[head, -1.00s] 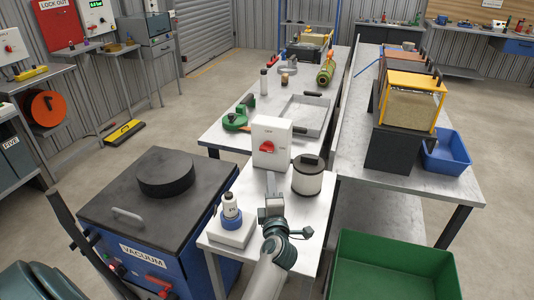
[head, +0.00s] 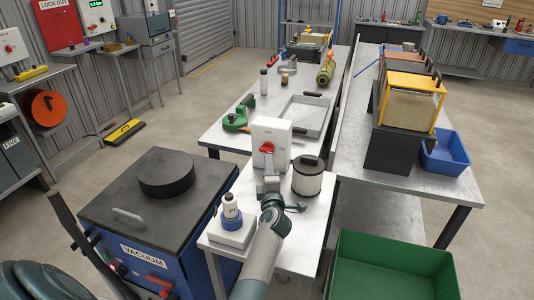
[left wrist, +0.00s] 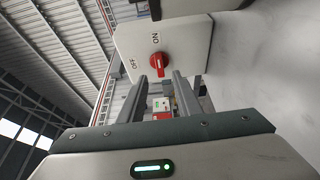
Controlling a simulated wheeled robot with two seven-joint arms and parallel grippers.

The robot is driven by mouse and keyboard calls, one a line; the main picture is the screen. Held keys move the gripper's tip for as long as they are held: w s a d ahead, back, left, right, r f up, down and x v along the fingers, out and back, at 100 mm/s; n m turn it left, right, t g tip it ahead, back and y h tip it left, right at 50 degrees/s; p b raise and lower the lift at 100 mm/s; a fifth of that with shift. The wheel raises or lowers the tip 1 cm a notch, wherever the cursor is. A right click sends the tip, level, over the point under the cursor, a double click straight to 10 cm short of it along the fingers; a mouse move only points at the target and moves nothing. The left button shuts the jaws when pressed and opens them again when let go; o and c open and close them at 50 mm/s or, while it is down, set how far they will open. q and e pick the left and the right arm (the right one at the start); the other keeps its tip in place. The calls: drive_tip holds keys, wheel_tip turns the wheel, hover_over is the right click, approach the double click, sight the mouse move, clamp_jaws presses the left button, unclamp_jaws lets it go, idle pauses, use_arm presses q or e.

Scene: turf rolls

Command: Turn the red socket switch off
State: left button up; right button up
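The red switch knob (head: 266,147) is on the front of a white socket box (head: 272,131) standing on the near bench. In the left wrist view the knob (left wrist: 159,65) shows with ON and OFF printed beside it, and its grip bar seems to line up with ON. My left gripper (head: 268,164) is close in front of the box, just below the knob. In the left wrist view its two fingers (left wrist: 160,78) are apart, with the knob framed between their tips. Whether they touch it I cannot tell. My right gripper is not in view.
A white canister with a black lid (head: 308,176) stands close right of the box. A small white-and-blue bottle on a block (head: 231,213) is at the front left of the bench. A metal tray (head: 303,114) lies behind. A green crate (head: 393,266) is at lower right.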

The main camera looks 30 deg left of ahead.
sight(267, 152)
use_arm(q)
drive_tip(key=x, duration=0.8)
clamp_jaws()
